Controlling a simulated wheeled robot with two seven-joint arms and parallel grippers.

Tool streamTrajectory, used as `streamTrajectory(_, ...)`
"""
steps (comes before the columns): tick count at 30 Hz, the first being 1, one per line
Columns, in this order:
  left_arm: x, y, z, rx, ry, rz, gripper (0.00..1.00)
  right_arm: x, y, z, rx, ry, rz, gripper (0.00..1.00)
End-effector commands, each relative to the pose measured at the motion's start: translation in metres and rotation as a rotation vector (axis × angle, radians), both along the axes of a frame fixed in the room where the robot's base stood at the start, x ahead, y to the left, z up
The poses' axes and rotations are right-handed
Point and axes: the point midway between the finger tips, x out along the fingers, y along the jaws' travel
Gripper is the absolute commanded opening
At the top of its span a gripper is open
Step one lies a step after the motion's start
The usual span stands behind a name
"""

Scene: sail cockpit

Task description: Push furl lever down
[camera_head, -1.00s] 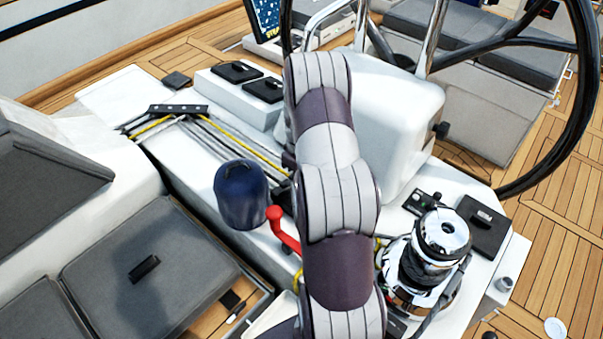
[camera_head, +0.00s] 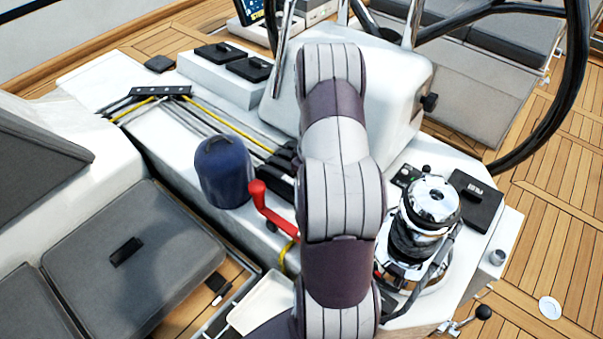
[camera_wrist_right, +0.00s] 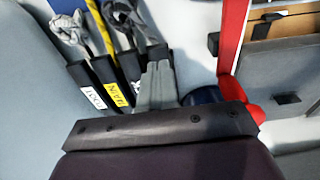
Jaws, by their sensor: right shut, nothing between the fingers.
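A red lever (camera_head: 272,212) with a rounded red knob stands up beside the black rope clutches (camera_head: 283,165), just left of my right arm in the head view. It also shows in the right wrist view (camera_wrist_right: 232,45), upright behind my gripper. In that view my right gripper (camera_wrist_right: 159,72) is shut and empty, its fingertips left of the red lever and over or near the black clutches (camera_wrist_right: 105,82). I cannot tell whether they touch. One clutch has a yellow label, another a white one; I cannot read them surely. The head view hides this gripper behind my arm. My left gripper is not in view.
A dark blue winch cover (camera_head: 224,172) stands left of the red lever. A chrome winch (camera_head: 425,225) stands right of my arm. The steering wheel (camera_head: 560,110) and white pedestal (camera_head: 395,85) are behind. Grey cushions (camera_head: 130,255) lie at the left.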

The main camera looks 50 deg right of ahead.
Motion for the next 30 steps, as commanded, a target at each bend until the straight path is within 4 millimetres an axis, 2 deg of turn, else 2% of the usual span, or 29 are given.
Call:
streamTrajectory(3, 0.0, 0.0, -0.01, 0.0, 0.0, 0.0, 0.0, -0.005, 0.0, -0.013, 0.001, 0.001, 0.001, 0.0)
streamTrajectory(10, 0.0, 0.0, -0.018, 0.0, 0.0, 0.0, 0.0, -0.01, -0.001, -0.024, -0.001, 0.0, 0.001, 0.0)
streamTrajectory(30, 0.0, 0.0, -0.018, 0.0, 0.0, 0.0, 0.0, -0.011, 0.0, -0.026, 0.001, 0.001, 0.001, 0.0)
